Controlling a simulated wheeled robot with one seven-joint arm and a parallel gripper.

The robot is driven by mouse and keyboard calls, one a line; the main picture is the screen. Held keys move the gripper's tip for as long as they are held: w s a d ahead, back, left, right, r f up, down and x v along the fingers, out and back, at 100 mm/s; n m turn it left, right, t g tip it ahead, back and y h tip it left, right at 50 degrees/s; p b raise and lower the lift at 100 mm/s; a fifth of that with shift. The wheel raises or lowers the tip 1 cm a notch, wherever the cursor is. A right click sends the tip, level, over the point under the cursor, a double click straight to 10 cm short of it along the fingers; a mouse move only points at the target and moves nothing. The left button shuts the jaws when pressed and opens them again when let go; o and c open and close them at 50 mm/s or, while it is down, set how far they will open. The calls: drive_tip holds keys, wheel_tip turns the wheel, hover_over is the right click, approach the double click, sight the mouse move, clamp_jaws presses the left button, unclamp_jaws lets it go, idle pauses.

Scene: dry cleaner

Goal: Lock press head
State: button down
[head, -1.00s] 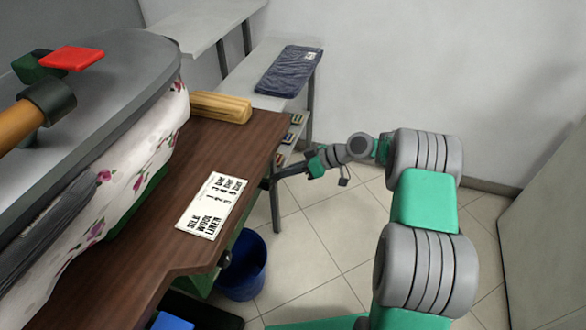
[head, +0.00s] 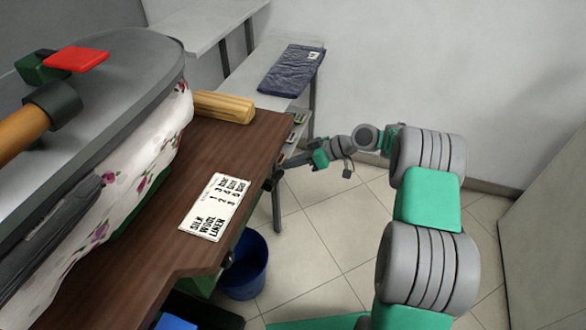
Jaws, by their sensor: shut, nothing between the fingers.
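The press head (head: 130,68), a grey plate, is down over a white floral cloth (head: 150,150) at the left. A wooden handle with a dark collar (head: 50,103) is mounted on it. A red tab (head: 76,59) sits on a green block (head: 42,67) on top of the head; whether it is the lock cannot be told. My gripper (head: 286,164) is shut and empty beside the right edge of the wooden table, well right of the press head. Its fingertips are small and partly lost against the table edge.
The brown table (head: 215,150) carries a fabric chart card (head: 214,207) and a wooden block (head: 223,106). A shelf behind holds a folded dark cloth (head: 291,69). A blue bin (head: 245,270) stands below the table. Tiled floor is open at the right, before the wall.

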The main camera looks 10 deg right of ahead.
drive_tip(key=d+r+p, duration=0.1)
drive_tip(key=d+r, duration=0.4)
drive_tip(key=d, duration=0.5)
drive_tip(key=shift+s, duration=0.2)
